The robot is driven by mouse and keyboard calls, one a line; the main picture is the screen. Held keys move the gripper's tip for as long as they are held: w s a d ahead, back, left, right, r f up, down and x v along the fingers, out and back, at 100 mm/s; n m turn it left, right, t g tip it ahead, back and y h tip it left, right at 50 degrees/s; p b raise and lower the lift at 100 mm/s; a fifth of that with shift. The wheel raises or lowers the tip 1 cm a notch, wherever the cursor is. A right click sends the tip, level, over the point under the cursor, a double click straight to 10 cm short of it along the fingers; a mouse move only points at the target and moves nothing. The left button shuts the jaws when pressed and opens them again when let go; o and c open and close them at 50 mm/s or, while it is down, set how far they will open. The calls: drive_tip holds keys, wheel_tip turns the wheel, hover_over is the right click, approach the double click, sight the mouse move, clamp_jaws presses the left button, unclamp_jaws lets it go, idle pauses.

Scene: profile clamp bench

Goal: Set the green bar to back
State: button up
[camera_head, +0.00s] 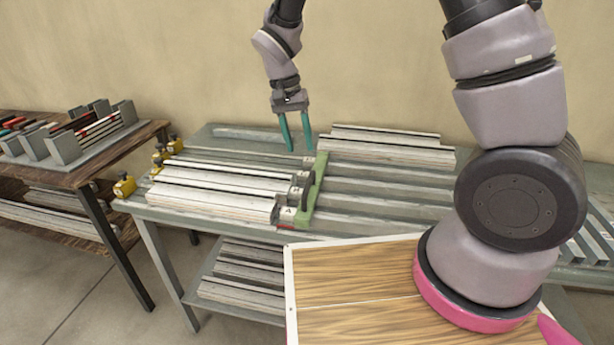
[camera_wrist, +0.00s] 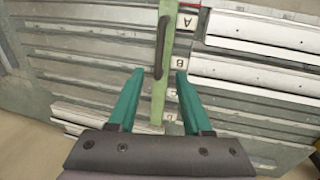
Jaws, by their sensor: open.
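The green bar (camera_head: 309,205) runs front to back across the middle of the slotted bench (camera_head: 380,203). A dark handle (camera_wrist: 162,45) stands on its front part. The bar also shows in the wrist view (camera_wrist: 158,95). My gripper (camera_head: 299,148) is open and empty, pointing down above the bar's back end. In the wrist view, its teal fingers (camera_wrist: 160,73) appear on either side of the bar, behind the handle. I cannot tell how far above the bar they are. White labels, A (camera_wrist: 187,21) and B (camera_wrist: 180,63) among them, line the bar's side.
Pale profiles lie left of the bar (camera_head: 210,195) in the front rows and right of it (camera_head: 380,150) at the back. Yellow blocks (camera_head: 124,186) sit at the bench's left end. A wooden-topped panel (camera_head: 345,275) is in front. A rack (camera_head: 75,145) stands on the left table.

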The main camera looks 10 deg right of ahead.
sight(308, 181)
drive_tip(key=f, duration=0.3)
drive_tip(key=d+f, duration=0.1)
drive_tip(key=f, duration=0.3)
drive_tip(key=d+f, duration=0.1)
drive_tip(key=f, duration=0.2)
drive_tip(key=shift+s+f, duration=0.15)
drive_tip(key=shift+s, duration=0.15)
clamp_jaws()
idle(1.0)
